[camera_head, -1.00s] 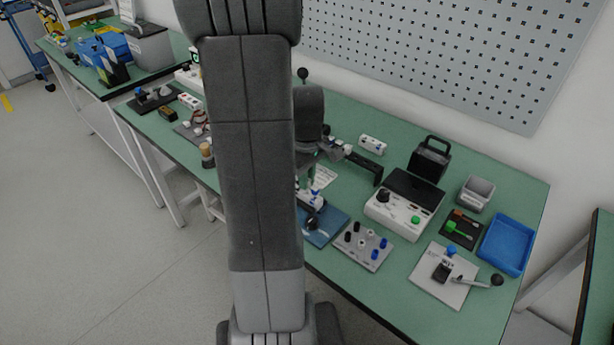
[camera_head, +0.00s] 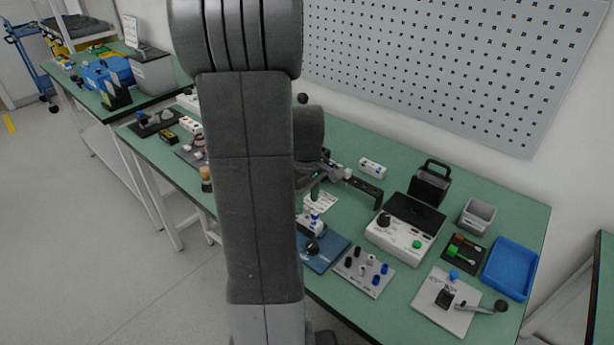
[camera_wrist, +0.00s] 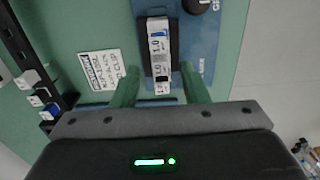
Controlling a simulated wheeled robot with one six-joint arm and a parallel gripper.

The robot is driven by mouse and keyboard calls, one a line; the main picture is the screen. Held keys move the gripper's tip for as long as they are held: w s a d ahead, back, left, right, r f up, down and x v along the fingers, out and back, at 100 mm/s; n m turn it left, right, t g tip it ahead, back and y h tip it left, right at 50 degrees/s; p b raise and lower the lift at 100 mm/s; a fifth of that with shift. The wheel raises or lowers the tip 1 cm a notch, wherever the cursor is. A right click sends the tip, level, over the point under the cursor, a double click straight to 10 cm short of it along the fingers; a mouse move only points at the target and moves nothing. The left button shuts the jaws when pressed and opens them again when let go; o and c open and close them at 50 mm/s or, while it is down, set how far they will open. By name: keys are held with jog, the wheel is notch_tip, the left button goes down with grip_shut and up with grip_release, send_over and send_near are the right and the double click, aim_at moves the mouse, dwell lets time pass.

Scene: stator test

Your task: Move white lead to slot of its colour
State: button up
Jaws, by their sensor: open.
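My gripper (camera_wrist: 160,76) is open in the wrist view, with its two green fingers apart. A white block (camera_wrist: 159,44) with printed marks and a blue patch lies in a black holder (camera_wrist: 146,60) on a blue plate (camera_wrist: 201,48). The block's near end shows between the fingers; I cannot tell whether they touch it. At the left, a black rack (camera_wrist: 20,50) holds small connectors, including a white one (camera_wrist: 28,79) and blue-and-white ones (camera_wrist: 40,98). I cannot tell for sure which piece is the white lead. In the head view, my arm partly hides the blue plate (camera_head: 334,246).
A printed label (camera_wrist: 101,71) lies between rack and plate. In the head view, a grey board (camera_head: 374,286) with black, white and blue posts, a white instrument (camera_head: 390,240), a lever plate (camera_head: 432,306) and a blue tray (camera_head: 510,268) stand to the right. A pegboard (camera_head: 450,70) is behind.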

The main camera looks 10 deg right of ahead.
notch_tip(320, 180, up, 12)
dwell(0.3)
